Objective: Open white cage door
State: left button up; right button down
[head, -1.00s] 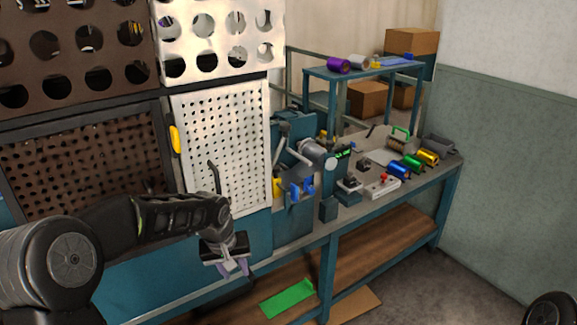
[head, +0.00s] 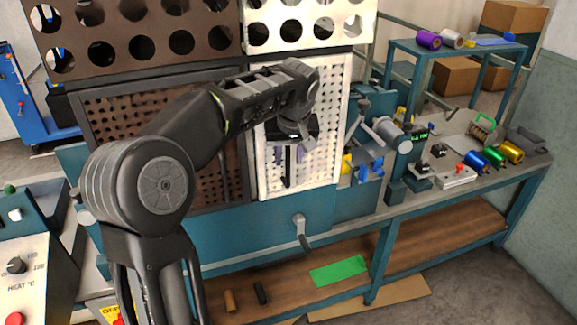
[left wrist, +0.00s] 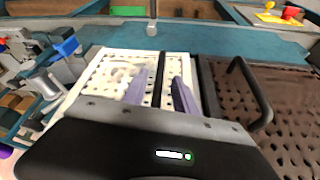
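The white perforated cage door (head: 327,120) looks shut, in the middle of the head view. It also shows in the left wrist view (left wrist: 98,82). Its upright black bar handle (left wrist: 159,72) is near the door's left side. My left gripper (head: 289,157) is in front of the door with its purple fingers pointing down in the head view. In the left wrist view the fingers (left wrist: 160,80) are apart, one on each side of the handle, with gaps visible. My arm hides the door's upper left part. My right gripper is not in view.
A brown perforated door (head: 115,115) with its own black handle (left wrist: 250,92) is just left of the white one. A crank (head: 301,232) projects below. Right of the door are a clamp machine (head: 385,135) and a bench with colored foil rolls (head: 480,160).

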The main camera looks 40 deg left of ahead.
aim_at(288, 164)
pick_arm(q)
jog(key=p+x, duration=0.1)
jog(key=x, duration=0.4)
jog(key=shift+f, duration=0.25)
grip_shut()
jog(key=shift+w, duration=0.1)
dwell(1.1)
